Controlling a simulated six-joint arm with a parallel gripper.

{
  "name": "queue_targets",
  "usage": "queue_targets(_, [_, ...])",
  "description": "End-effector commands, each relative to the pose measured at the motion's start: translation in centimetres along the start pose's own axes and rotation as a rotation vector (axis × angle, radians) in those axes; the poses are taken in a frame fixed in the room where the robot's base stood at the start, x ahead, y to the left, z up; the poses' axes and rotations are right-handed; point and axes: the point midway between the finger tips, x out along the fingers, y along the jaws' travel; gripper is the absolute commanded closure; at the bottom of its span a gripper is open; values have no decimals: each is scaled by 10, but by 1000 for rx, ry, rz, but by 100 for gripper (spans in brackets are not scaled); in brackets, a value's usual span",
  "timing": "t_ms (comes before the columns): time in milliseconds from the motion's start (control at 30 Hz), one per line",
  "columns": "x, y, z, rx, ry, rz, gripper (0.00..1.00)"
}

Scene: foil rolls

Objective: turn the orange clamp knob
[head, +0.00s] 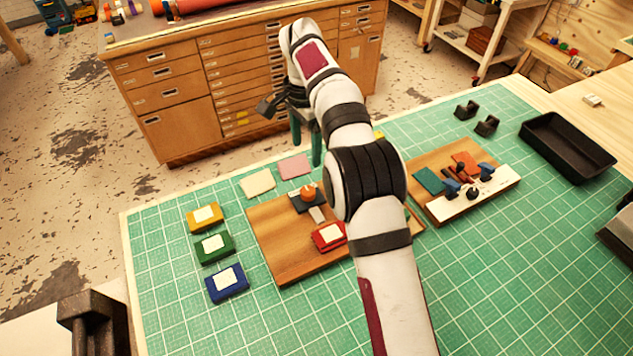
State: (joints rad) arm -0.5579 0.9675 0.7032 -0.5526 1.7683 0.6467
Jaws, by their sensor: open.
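The orange clamp knob (308,195) sits on top of a dark clamp base on the left wooden board (277,244). My gripper (306,155) hangs from the bent arm behind and above the knob in the picture. Its two teal fingers are apart, with nothing visible between them. It appears clear of the knob, but the exact height and distance are hard to judge. My arm covers the right part of this board.
A red block (329,237) is on the board. Yellow (204,217), green (214,246) and blue (227,283) blocks stand left of it. Cream and pink pads lie behind. Right are a second fixture board (440,160) and a black tray (568,146). The mat's front is largely clear.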

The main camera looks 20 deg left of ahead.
Motion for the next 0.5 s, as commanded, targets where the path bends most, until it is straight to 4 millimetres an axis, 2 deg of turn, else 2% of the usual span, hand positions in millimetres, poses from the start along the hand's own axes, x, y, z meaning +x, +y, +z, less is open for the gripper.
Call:
queue_targets(300, [94, 2, 1, 0, -6, 5, 24])
queue_targets(500, [130, 2, 1, 1, -6, 3, 24])
